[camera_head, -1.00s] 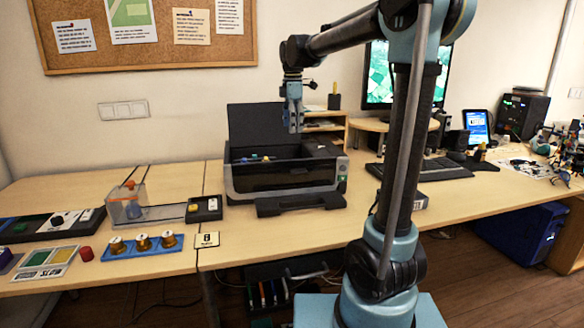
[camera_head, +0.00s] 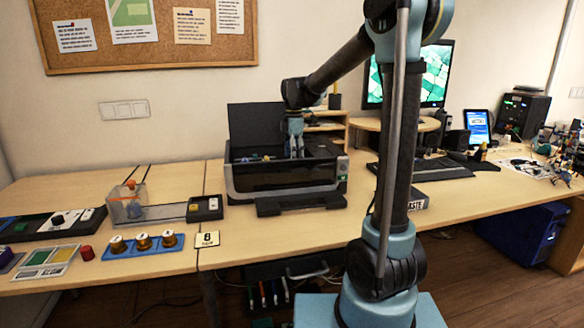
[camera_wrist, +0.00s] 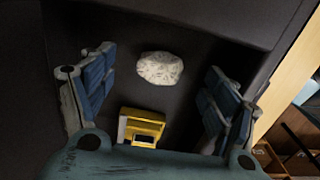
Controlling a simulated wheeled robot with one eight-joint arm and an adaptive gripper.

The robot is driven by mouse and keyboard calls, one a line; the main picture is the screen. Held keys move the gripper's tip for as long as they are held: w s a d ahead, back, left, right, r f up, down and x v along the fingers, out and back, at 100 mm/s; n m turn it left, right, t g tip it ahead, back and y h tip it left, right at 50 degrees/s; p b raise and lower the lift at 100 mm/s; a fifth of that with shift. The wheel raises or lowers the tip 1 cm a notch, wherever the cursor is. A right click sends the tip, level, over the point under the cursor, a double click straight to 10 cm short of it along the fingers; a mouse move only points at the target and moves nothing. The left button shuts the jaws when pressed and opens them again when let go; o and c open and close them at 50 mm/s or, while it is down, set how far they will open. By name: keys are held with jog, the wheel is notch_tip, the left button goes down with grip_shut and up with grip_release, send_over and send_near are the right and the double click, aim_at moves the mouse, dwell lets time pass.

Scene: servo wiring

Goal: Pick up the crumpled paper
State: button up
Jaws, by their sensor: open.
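The crumpled paper (camera_wrist: 160,68) is a pale, speckled lump on a dark surface inside the printer. In the wrist view it lies between and a little beyond the two blue-padded fingers of my gripper (camera_wrist: 157,95). My gripper is open and empty, with clear gaps on both sides of the paper. In the head view my gripper (camera_head: 296,150) points down into the open printer (camera_head: 290,178). I cannot make out the paper in the head view.
A yellow part (camera_wrist: 142,127) lies inside the printer, close to my gripper. The raised printer lid (camera_head: 255,122) stands behind, and the printer's walls surround the opening. A clear box (camera_head: 126,205) and a blue tray of spools (camera_head: 143,247) are to the left.

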jog(key=shift+f, duration=0.7)
jog(key=shift+c, duration=0.2)
jog(key=c, duration=0.8)
jog(key=shift+o, duration=0.2)
jog(key=shift+r, duration=0.1)
